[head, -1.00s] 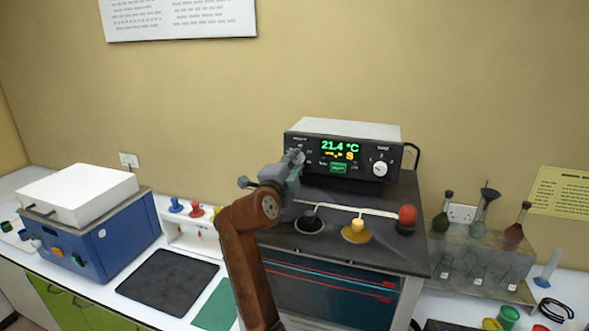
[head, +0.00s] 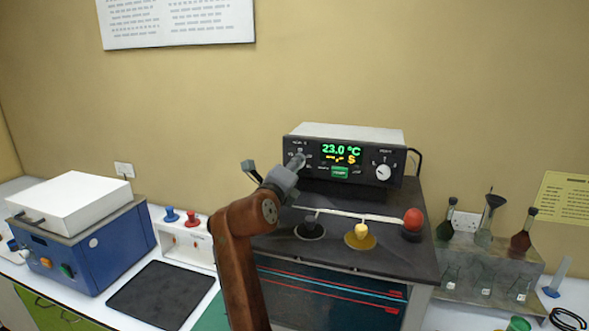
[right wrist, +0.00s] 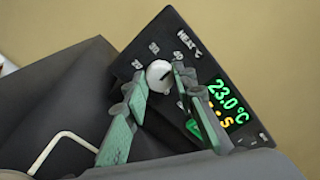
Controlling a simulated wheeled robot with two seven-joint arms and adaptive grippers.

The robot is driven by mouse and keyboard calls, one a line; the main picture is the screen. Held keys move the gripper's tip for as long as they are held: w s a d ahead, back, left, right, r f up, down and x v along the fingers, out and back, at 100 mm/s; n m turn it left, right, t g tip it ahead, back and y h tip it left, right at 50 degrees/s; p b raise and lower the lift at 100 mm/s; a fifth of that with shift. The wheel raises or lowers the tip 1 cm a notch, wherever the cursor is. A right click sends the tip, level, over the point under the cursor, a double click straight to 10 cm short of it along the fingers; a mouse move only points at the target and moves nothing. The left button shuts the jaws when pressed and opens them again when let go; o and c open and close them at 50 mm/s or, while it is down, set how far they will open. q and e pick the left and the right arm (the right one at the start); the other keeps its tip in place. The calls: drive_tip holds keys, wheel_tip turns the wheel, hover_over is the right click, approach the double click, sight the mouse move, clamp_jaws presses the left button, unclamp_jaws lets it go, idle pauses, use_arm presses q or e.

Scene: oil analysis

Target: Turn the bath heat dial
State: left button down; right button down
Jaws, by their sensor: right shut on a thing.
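The bath controller (head: 345,133) is a dark-fronted box with a white top, at the back of the bath. Its display (head: 341,151) reads 23.0 °C in green. The heat dial (right wrist: 158,74) is a pale round knob under the word HEAT in the right wrist view. My right gripper (right wrist: 160,84) is shut on this dial, with one green-grey finger on either side of it. In the head view my right gripper (head: 297,162) largely covers the dial at the panel's left. My left gripper is not in view.
A second white dial (head: 383,172) is at the panel's right. Below the panel, the bath's dark top (head: 385,258) carries black, yellow and red-capped fittings. A glassware rack (head: 485,262) stands right, and a blue machine (head: 85,240) left.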

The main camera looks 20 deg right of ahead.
drive_tip(key=shift+f, duration=0.1)
idle(0.4)
drive_tip(key=c, duration=1.6)
unclamp_jaws()
drive_tip(key=v, duration=1.2)
